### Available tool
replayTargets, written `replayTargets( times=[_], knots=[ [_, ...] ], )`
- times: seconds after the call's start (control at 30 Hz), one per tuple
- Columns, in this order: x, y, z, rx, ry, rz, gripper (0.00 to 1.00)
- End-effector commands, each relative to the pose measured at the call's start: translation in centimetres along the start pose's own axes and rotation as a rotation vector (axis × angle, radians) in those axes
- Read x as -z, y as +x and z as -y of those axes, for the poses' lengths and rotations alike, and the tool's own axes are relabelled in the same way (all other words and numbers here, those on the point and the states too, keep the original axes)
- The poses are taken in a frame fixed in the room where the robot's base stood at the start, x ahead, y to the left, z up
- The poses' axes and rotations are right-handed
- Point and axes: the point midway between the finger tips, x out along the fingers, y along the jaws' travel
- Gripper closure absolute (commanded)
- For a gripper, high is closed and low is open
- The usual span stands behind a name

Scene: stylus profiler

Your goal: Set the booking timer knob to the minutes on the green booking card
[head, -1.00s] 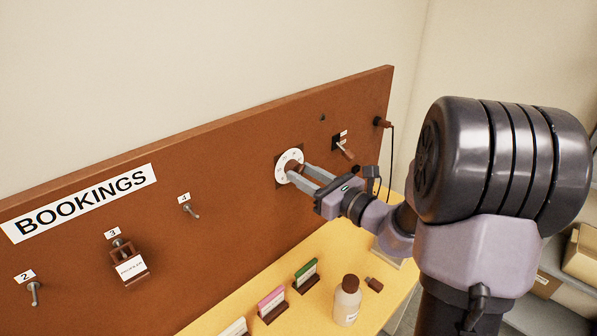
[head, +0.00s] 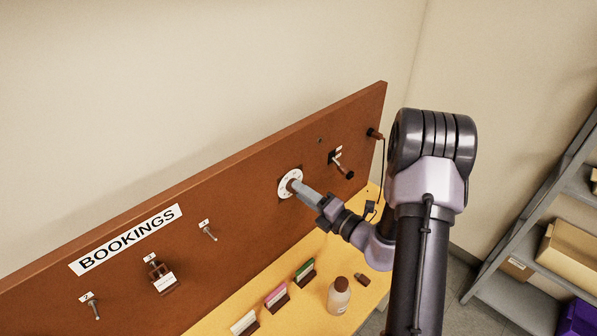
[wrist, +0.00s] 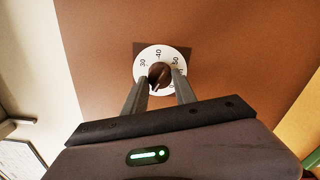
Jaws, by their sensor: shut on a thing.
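The booking timer knob (wrist: 158,74) is a small brown knob at the centre of a white numbered dial (wrist: 150,56) on the brown board. In the wrist view 30, 40 and 50 can be read on the dial; its lower part is hidden by my fingers. My gripper (wrist: 160,86) is shut on the knob. In the head view my gripper (head: 299,188) reaches the dial (head: 285,184) from the right. The green booking card (head: 304,268) stands in a brown holder on the yellow table; its writing is too small to read.
A pink card (head: 276,293), a white card (head: 245,322), a bottle with a brown cap (head: 339,296) and a small brown object (head: 362,279) are on the table. A switch with a dark handle (head: 342,166) is right of the dial. Hooks (head: 208,233) stick out at left.

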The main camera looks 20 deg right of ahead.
Motion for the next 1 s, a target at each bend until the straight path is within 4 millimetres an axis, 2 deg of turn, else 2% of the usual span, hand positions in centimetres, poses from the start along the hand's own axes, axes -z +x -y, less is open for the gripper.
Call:
replayTargets(
  times=[0.03, 0.3, 0.37, 0.53, 0.6, 0.67, 0.7, 0.8, 1.0],
  knots=[
    [-0.3, 0.1, -0.5, -0.004, 0.029, 0.004, 1.0],
    [-0.3, 0.1, -0.1, -0.006, 0.054, 0.005, 1.0],
    [-0.4, 0.1, -0.7, -0.004, 0.146, 0.004, 1.0],
    [-0.5, 0.0, -1.0, -0.004, 0.555, 0.003, 1.0],
    [-0.3, 0.1, -0.4, -0.006, 0.637, 0.002, 1.0],
    [-0.2, 0.1, 0.0, -0.007, 0.629, 0.003, 1.0],
    [-0.2, 0.1, 0.0, -0.008, 0.628, 0.003, 0.65],
    [-0.2, 0.1, 0.1, -0.007, 0.627, 0.003, 0.46],
    [-0.1, 0.1, 0.1, -0.006, 0.625, 0.002, 0.45]
  ],
)
